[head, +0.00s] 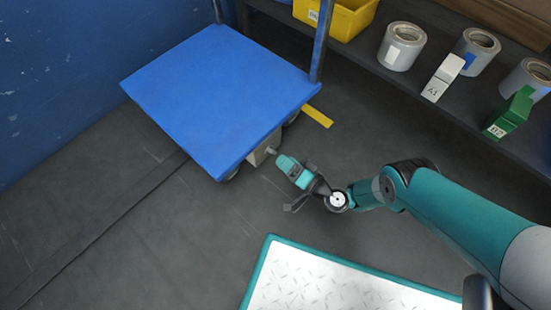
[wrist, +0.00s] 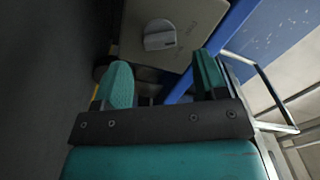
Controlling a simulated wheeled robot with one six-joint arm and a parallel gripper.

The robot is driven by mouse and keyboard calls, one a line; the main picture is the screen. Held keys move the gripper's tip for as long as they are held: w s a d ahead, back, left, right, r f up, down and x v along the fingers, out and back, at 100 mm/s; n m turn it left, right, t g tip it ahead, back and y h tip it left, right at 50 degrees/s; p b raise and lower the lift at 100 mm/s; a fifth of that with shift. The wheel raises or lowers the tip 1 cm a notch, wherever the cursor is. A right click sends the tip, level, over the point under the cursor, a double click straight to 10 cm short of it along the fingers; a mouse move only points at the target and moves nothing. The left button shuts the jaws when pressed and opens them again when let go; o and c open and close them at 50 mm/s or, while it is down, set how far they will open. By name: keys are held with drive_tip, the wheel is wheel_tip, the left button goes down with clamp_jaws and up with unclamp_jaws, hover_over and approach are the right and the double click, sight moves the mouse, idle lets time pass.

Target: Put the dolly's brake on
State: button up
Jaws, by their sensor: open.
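The dolly (head: 220,95) has a flat blue deck and stands on the grey floor, with wheels partly showing under its edge. A beige box (head: 259,155) sits below the deck's near right edge. In the wrist view this box shows as a beige panel (wrist: 190,14) with a pale knob (wrist: 160,36) and faint lettering that I cannot read. My gripper (head: 281,160) is close to the box in the head view. In the wrist view my gripper (wrist: 162,72) is open, with its teal fingers apart and nothing between them. The knob lies ahead of the fingers, apart from them.
A yellow strip (head: 318,117) is on the floor beside the dolly. A blue wall (head: 60,80) stands left.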

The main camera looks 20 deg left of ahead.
sight(275, 153)
drive_tip(key=b+x, duration=0.3)
drive_tip(key=x, duration=0.1)
drive_tip(key=shift+a+f, duration=0.15)
drive_tip(key=shift+w+a, duration=0.15)
drive_tip(key=shift+a, duration=0.15)
drive_tip(key=shift+c, duration=0.5)
drive_tip(key=c, duration=0.8)
